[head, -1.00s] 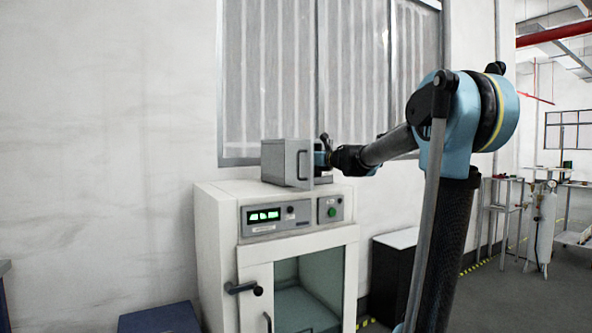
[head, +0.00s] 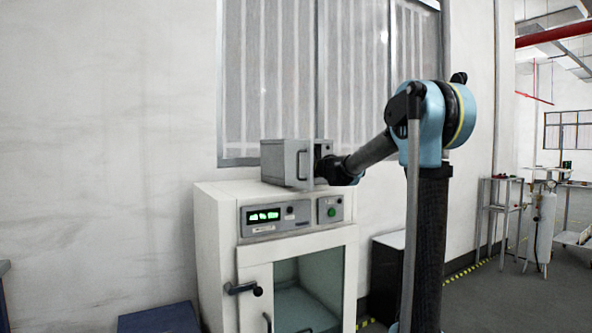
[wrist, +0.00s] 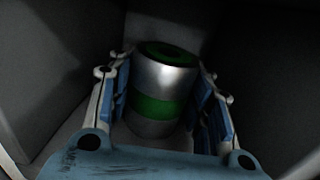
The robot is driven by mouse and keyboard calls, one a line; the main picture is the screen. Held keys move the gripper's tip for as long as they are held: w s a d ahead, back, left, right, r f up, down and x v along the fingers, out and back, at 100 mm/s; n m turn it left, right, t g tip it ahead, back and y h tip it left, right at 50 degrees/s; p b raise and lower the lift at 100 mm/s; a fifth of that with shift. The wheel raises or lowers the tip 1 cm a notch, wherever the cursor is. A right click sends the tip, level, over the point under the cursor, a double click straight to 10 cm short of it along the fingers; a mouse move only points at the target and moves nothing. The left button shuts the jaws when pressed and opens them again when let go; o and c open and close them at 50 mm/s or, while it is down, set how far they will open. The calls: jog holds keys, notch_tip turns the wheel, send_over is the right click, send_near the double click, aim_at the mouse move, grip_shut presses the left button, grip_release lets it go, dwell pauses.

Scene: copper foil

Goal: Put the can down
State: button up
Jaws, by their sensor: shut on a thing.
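The can (wrist: 163,78) is a silver cylinder with a green band and a green top. In the wrist view it sits between the blue finger pads of my gripper (wrist: 166,85), which is shut on it. Dark grey walls surround the can and fingers. In the head view my arm reaches into the open right side of a grey metal box (head: 288,163), so the can and my fingers are hidden there. I cannot tell whether the can touches the box floor.
The grey box stands on top of a white oven-like cabinet (head: 218,250) with a green display and a glass door. A window (head: 270,80) is behind it. A dark cabinet with a white top (head: 385,275) stands to the right. The box walls are close around my gripper.

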jog(key=o, duration=1.3)
